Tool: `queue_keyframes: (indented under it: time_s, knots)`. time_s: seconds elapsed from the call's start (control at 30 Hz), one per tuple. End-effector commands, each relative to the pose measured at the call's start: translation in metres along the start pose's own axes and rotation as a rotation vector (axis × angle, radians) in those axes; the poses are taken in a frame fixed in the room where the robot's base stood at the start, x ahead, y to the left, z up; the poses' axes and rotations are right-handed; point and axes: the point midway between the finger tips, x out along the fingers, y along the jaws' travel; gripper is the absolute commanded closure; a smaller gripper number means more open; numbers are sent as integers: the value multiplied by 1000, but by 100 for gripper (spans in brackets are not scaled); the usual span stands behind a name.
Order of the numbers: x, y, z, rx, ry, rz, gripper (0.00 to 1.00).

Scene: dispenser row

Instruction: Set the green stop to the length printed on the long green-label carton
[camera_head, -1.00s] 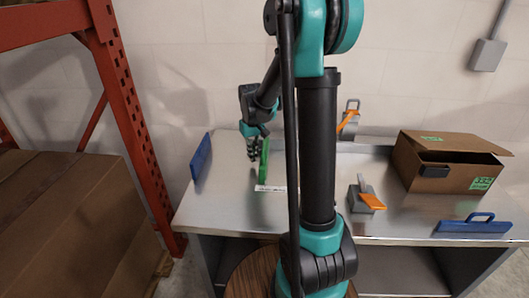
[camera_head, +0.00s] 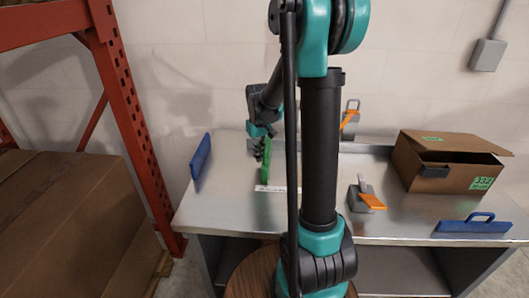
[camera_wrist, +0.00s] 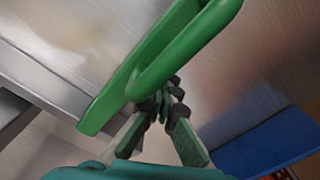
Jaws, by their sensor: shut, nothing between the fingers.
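The green stop (camera_head: 266,166), a bar with a loop handle, stands on the left part of the metal bench. It also fills the upper middle of the wrist view (camera_wrist: 160,50). My gripper (camera_head: 259,150) is shut and empty, at the stop's handle; in the wrist view its fingertips (camera_wrist: 167,97) are close beside the loop, contact unclear. A brown carton (camera_head: 445,178) with green labels sits open at the right of the bench. Its front label (camera_head: 481,183) bears small print that looks like 332, not surely legible. A white strip (camera_head: 270,188) lies by the stop's foot.
A blue stop (camera_head: 201,157) stands at the bench's left edge, another blue piece with a handle (camera_head: 473,224) at the front right. Orange-lever clamps (camera_head: 366,195) (camera_head: 350,117) are on the bench and at its back. A red rack (camera_head: 125,110) stands left.

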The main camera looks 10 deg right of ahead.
Motion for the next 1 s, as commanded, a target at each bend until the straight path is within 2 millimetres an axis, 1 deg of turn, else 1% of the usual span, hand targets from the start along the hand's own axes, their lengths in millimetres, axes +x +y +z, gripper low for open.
queue_keyframes:
  time_s: [1.0]
  knots:
    - [0, 24, 14, 0, -1, 1, 100]
